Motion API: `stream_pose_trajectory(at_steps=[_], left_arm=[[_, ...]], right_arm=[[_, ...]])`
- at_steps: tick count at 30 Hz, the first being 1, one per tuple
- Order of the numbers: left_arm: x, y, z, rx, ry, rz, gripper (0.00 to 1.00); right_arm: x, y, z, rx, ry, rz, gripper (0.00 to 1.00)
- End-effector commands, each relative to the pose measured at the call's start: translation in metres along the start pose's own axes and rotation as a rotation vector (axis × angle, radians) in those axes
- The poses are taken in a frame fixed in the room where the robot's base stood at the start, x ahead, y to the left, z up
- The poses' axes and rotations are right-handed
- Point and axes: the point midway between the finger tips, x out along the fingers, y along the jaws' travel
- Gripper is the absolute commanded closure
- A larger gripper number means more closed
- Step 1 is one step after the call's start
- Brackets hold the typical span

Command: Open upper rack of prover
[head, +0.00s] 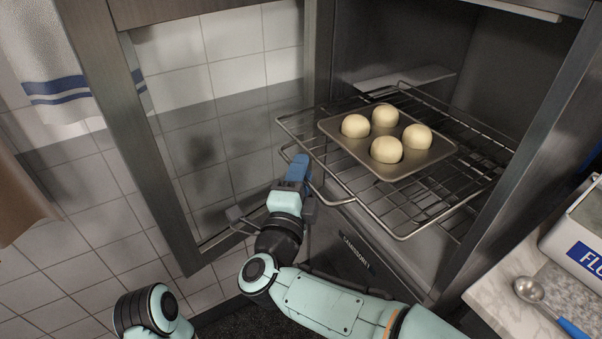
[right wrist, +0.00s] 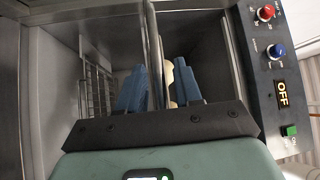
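The prover (head: 455,60) is a steel cabinet with its glass door (head: 215,120) swung open to the left. Its upper rack (head: 400,232) is a wire shelf that sticks partly out of the front. A tray (head: 338,142) with several pale dough balls (head: 386,149) sits on it. My right gripper (head: 299,166) is at the rack's front left edge. In the right wrist view its two blue fingers (right wrist: 160,88) stand apart, with the rack's bar (right wrist: 154,45) running between them. Contact with the bar cannot be told. My left gripper is out of view.
Another wire rack (head: 455,222) shows below the upper one. A counter (head: 515,290) with a measuring spoon (head: 530,290) and a flour container (head: 580,235) is at the right. A control panel with knobs (right wrist: 276,50) and an OFF display (right wrist: 283,94) is beside the chamber.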

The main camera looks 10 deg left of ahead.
Motion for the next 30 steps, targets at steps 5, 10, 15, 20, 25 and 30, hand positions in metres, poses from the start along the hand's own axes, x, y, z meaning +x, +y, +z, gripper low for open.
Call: stream_pose_trajectory(at_steps=[5, 10, 15, 20, 25, 30], left_arm=[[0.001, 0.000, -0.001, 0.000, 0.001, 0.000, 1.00], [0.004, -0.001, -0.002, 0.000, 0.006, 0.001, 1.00], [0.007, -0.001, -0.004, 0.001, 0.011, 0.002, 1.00], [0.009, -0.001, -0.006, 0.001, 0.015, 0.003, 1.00], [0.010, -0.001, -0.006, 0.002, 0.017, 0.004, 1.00], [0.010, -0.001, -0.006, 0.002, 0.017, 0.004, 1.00]], right_arm=[[-0.012, -0.001, 0.001, 0.001, -0.002, -0.001, 0.66], [-0.045, 0.000, 0.001, 0.001, -0.005, -0.001, 0.66], [-0.084, 0.000, 0.001, 0.000, -0.005, -0.002, 0.66], [-0.113, 0.000, 0.001, 0.000, -0.003, -0.001, 0.66], [-0.130, 0.000, 0.000, 0.001, -0.001, -0.001, 0.66], [-0.134, 0.000, 0.000, 0.000, 0.000, 0.000, 0.66]])
